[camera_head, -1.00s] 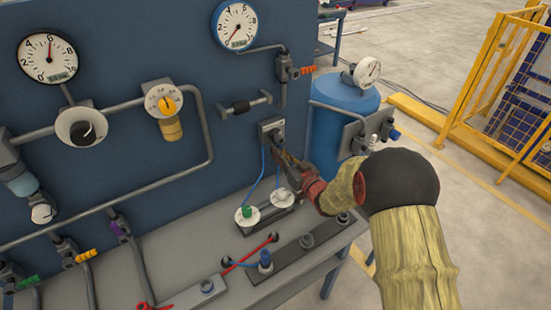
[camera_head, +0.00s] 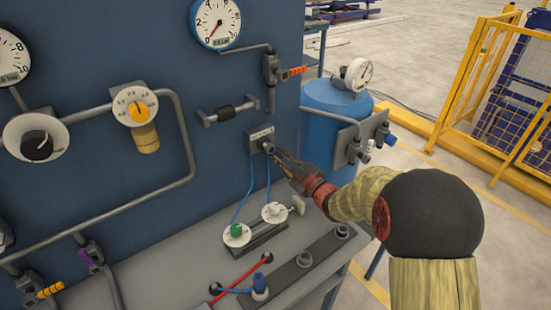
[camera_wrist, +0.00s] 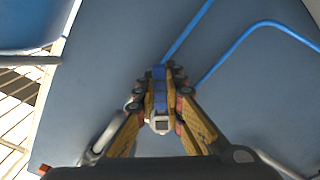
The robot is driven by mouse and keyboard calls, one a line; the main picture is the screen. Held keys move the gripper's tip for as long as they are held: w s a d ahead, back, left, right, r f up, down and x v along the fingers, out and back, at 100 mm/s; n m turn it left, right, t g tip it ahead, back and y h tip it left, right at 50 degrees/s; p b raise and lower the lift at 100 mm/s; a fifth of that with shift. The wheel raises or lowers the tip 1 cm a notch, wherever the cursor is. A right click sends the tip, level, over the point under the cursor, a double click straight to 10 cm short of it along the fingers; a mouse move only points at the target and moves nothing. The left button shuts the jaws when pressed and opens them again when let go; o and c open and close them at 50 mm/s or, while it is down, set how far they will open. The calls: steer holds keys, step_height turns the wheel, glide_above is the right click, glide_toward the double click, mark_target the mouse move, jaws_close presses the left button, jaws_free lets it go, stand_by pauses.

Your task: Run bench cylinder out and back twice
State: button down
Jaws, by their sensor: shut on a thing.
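A small grey valve block (camera_head: 260,138) is on the blue panel, with two blue tubes (camera_head: 249,187) running down from it. The tubes reach a bench unit with two round white dials, one with a green knob (camera_head: 237,234) and one plain (camera_head: 274,213); this appears to be the bench cylinder. A grey knob-like end (camera_head: 298,204) shows at its right. My gripper (camera_head: 273,155) is at the valve, with its fingers pointing to the panel. In the wrist view my gripper (camera_wrist: 160,85) is shut on a small piece with a grey square end (camera_wrist: 160,124), probably the valve lever.
Gauges (camera_head: 217,22) and grey pipes (camera_head: 182,115) stand out from the panel. A dark rail (camera_head: 318,251) with round fittings and a red rod (camera_head: 242,279) lie on the bench (camera_head: 180,265). A blue tank (camera_head: 332,120) stands behind my arm; a yellow fence (camera_head: 455,80) is farther right.

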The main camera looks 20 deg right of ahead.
stand_by(0.6)
steer(key=c, duration=1.9)
jaws_free()
steer(key=shift+o, duration=0.3)
steer(key=shift+d, duration=0.1)
steer(key=v, duration=1.2)
steer(key=shift+r, duration=0.1)
